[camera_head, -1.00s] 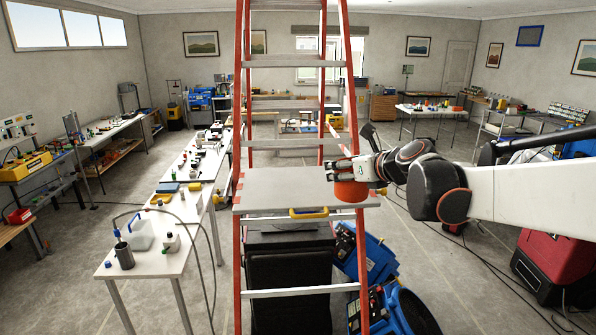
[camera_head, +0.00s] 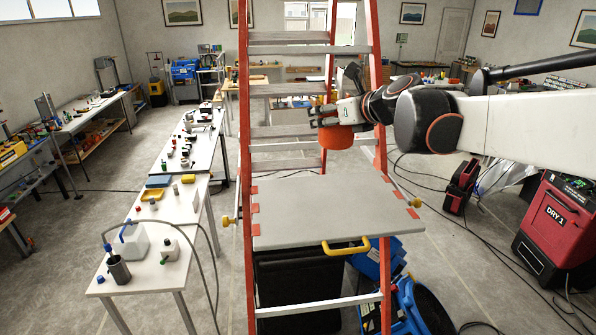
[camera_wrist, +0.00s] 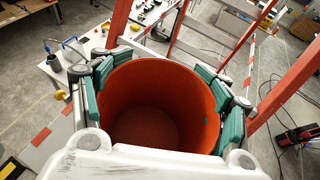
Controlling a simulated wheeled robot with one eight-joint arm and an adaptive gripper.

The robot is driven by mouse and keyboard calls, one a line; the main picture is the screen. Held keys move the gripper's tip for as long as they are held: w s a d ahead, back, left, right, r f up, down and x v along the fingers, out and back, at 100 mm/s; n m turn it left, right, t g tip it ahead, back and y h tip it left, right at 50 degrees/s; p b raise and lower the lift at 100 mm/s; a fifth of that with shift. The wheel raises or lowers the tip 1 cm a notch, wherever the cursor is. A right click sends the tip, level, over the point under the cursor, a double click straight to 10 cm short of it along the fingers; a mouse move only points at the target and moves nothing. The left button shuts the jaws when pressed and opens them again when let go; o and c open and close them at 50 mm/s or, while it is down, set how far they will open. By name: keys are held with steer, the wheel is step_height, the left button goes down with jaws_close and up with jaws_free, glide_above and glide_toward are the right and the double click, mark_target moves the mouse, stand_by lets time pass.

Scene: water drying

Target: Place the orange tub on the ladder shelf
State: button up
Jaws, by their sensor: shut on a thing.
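The orange tub (camera_head: 336,137) is held upright in my gripper (camera_head: 334,118). It hangs above the back right part of the ladder shelf, apart from it as far as the head view shows. In the wrist view the empty inside of the tub (camera_wrist: 160,105) shows, with green finger pads (camera_wrist: 160,98) against both its sides. The ladder shelf (camera_head: 325,210) is a flat grey board between the red ladder's rails, with orange-red patches at its corners and a yellow handle on its front edge. Its top is bare.
The red ladder rails (camera_head: 245,160) rise on both sides of the shelf, the right one close to my arm. A white table (camera_head: 150,250) with bottles and small parts stands left. A red dryer (camera_head: 550,225) stands right, and blue machines (camera_head: 385,290) sit under the shelf.

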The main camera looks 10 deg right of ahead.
step_height(320, 180, down, 19)
steer(key=shift+r+p, duration=0.15)
steer(key=shift+p, duration=0.6)
steer(key=shift+s, duration=0.1)
steer(key=o, duration=1.1)
steer(key=shift+o, duration=0.3)
